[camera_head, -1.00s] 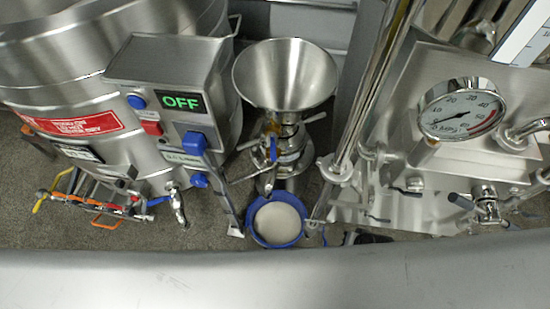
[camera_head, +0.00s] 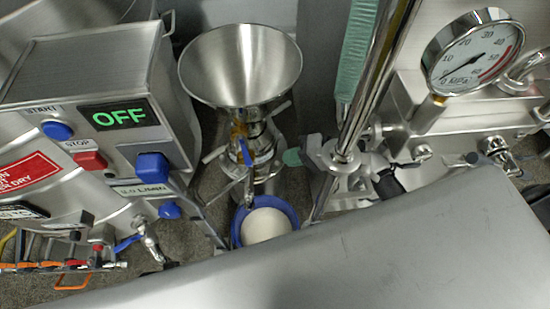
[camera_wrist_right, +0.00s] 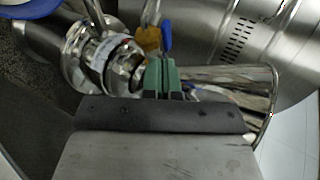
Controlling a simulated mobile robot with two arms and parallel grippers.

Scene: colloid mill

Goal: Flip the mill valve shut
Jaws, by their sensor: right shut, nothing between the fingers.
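The colloid mill stands at the middle of the head view, its steel hopper (camera_head: 240,95) on top. A blue valve handle (camera_head: 245,151) is on the mill's front below the hopper, beside an amber part (camera_head: 238,131). The handle points roughly up and down in the picture. My right gripper (camera_head: 291,157) shows its green fingertips just right of the mill body. In the wrist view its fingers (camera_wrist_right: 161,74) are shut and empty. They point at the mill, with the blue handle (camera_wrist_right: 167,36) just beyond their tips; I cannot tell whether they touch. My left gripper is not in view.
A blue bowl (camera_head: 292,212) with pale contents sits below the mill. A control box with an OFF display (camera_head: 120,115) stands left. A steel post (camera_head: 372,85) and a machine with a pressure gauge (camera_head: 472,52) stand right, leaving little room around the mill.

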